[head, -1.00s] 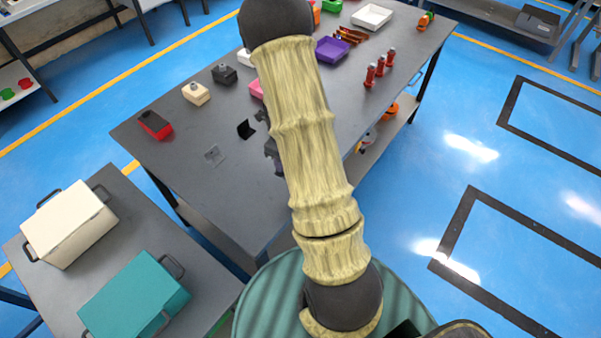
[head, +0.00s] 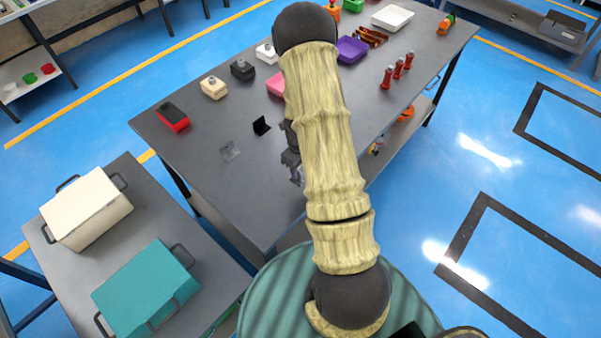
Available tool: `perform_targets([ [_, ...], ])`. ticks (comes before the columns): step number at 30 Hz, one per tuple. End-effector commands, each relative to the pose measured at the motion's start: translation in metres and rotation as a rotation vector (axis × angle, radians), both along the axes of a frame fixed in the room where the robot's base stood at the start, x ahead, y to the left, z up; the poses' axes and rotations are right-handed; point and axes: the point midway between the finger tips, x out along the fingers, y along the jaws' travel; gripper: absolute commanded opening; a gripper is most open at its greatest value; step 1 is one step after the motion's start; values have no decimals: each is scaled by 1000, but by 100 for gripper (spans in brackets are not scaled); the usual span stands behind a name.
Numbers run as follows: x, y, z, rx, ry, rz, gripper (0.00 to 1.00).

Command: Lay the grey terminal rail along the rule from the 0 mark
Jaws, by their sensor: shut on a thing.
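My gripper (head: 295,172) shows only in part, as a dark wrist piece and a small greyish part at the left edge of my upper arm, over the grey table. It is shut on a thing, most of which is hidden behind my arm. This seems to be the grey terminal rail, but I cannot make out its shape. I cannot make out the rule or its 0 mark.
On the grey table (head: 200,180) are a red box (head: 172,117), a cream block (head: 214,88), a black block (head: 242,69), a purple tray (head: 351,49) and several red posts (head: 397,70). A side table holds a cream bin (head: 88,212) and a teal bin (head: 146,290).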

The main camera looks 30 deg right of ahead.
Motion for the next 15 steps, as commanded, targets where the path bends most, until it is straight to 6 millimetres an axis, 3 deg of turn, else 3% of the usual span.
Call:
perform_targets([
  [10, 0, 0, -3, 0, 0, 0, 7],
  [15, -1, 0, -21, 2, 3, 0, 7],
])
